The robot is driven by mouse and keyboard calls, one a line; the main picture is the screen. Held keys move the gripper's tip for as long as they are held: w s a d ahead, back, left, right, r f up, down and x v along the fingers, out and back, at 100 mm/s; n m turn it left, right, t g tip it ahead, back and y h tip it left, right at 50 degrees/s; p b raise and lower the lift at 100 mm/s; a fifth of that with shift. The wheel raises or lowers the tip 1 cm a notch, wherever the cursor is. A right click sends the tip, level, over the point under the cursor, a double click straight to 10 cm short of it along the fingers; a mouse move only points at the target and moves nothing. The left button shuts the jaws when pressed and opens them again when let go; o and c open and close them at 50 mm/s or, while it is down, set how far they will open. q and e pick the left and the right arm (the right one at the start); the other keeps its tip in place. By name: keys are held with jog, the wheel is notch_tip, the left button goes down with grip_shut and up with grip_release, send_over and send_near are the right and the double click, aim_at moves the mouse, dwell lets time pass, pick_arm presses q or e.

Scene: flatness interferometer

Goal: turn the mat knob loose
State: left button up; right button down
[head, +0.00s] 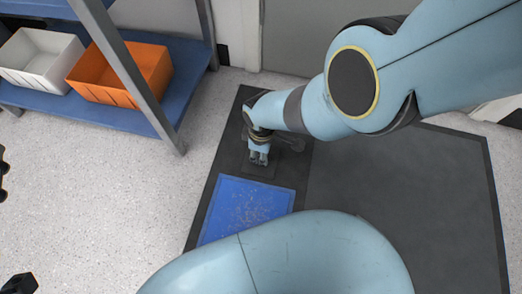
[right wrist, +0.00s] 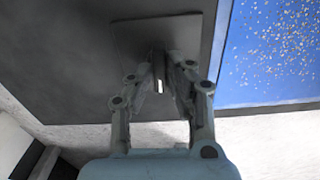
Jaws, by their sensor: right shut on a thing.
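The dark mat (head: 340,185) lies on the floor, with a blue speckled pad (head: 245,208) at its left part. The pad also shows at the right of the right wrist view (right wrist: 280,50). A square dark plate (right wrist: 130,35) sits on the mat beside the pad. My right gripper (head: 258,160) points down over this plate. In the right wrist view its fingers (right wrist: 162,62) close on the small dark mat knob (right wrist: 158,56), which they mostly hide. A small pale strip shows between the fingers. How far the knob is turned cannot be told. My left gripper is not in view.
A blue shelf (head: 130,115) with grey posts stands at the upper left. It holds a white bin (head: 40,60) and an orange bin (head: 120,75). Dark objects cut by the left edge are unclear. Speckled floor (head: 120,190) is clear left of the mat.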

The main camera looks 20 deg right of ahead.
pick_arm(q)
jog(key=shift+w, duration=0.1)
pick_arm(e)
jog(key=shift+s, duration=0.25)
jog(key=c, duration=1.3)
grip_release()
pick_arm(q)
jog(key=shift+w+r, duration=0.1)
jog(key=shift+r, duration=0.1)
pick_arm(e)
jog(key=shift+w, duration=0.1)
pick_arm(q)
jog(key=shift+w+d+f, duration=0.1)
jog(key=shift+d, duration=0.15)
pick_arm(e)
jog(key=shift+w, duration=0.1)
